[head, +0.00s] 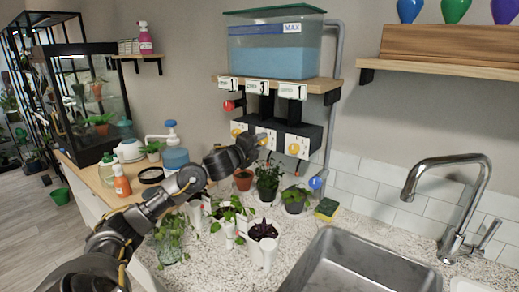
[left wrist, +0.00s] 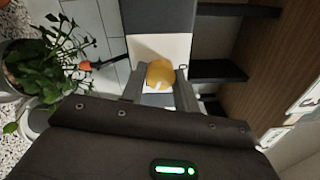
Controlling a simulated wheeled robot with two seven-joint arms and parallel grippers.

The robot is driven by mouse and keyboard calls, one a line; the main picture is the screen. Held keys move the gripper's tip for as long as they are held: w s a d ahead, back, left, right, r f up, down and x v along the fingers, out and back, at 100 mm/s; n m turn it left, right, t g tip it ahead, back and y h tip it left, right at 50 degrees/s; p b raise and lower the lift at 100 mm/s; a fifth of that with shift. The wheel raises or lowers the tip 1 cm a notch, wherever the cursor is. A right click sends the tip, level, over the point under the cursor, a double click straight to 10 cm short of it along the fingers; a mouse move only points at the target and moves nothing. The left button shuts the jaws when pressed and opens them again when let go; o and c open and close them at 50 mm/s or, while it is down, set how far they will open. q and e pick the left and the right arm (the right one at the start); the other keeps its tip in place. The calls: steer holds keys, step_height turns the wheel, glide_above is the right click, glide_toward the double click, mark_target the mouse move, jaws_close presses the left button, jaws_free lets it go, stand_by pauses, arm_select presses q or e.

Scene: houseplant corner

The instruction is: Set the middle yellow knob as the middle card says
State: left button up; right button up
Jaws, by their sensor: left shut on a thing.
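Three yellow knobs sit on white plates on a black unit under the shelf. The middle yellow knob (head: 262,139) is partly hidden by my left gripper (head: 256,141) in the head view. In the left wrist view the knob (left wrist: 159,73) is between the fingertips of my left gripper (left wrist: 160,86), which is shut on it. A small pale mark shows at the knob's edge; the setting cannot be read. The middle card (head: 258,87), above on the shelf edge, shows a 3. The left card (head: 228,83) and the right card (head: 292,90) each show a 1. My right gripper is out of view.
A water tank (head: 275,50) stands on the shelf above. The right yellow knob (head: 294,148) is close by. Potted plants (head: 268,178) stand below on the speckled counter. A sink (head: 360,265) and tap (head: 445,190) are at the right.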

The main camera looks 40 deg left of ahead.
arm_select(q)
steer(key=shift+m+b, duration=0.4)
steer(key=shift+m, duration=0.2)
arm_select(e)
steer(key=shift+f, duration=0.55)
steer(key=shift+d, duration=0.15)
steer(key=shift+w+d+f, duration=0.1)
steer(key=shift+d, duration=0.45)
